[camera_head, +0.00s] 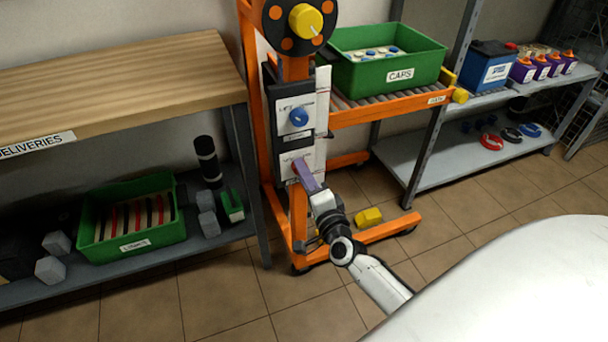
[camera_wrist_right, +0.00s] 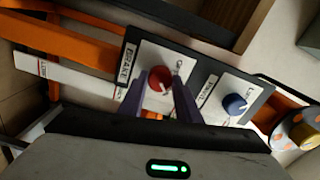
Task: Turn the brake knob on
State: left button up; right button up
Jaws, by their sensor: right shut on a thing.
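The brake knob (camera_wrist_right: 153,79) is red with a pale pointer mark and sits on a white plate labelled BRAKE (camera_wrist_right: 128,68) in the right wrist view. My right gripper (camera_wrist_right: 166,88) has its purple fingers at the knob, shut on it. In the head view my right gripper (camera_head: 303,174) reaches the lower plate of the dark panel (camera_head: 283,150) on the orange lift cart, and its fingers hide the knob. The blue lift knob (camera_head: 299,118) is on the plate above; it also shows in the right wrist view (camera_wrist_right: 235,103). My left gripper is not in view.
A green caps crate (camera_head: 385,85) stands on the cart's roller deck, to the right of the panel. A wooden-topped bench (camera_head: 120,85) stands left. A metal shelf (camera_head: 420,160) stands right. A yellow part (camera_head: 368,216) is low at the cart base.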

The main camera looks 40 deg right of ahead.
jog(key=o, duration=1.1)
jog(key=shift+c, duration=0.2)
jog(key=shift+s, duration=0.1)
jog(key=v, duration=1)
jog(key=shift+p, duration=0.45)
jog(key=shift+a, duration=0.15)
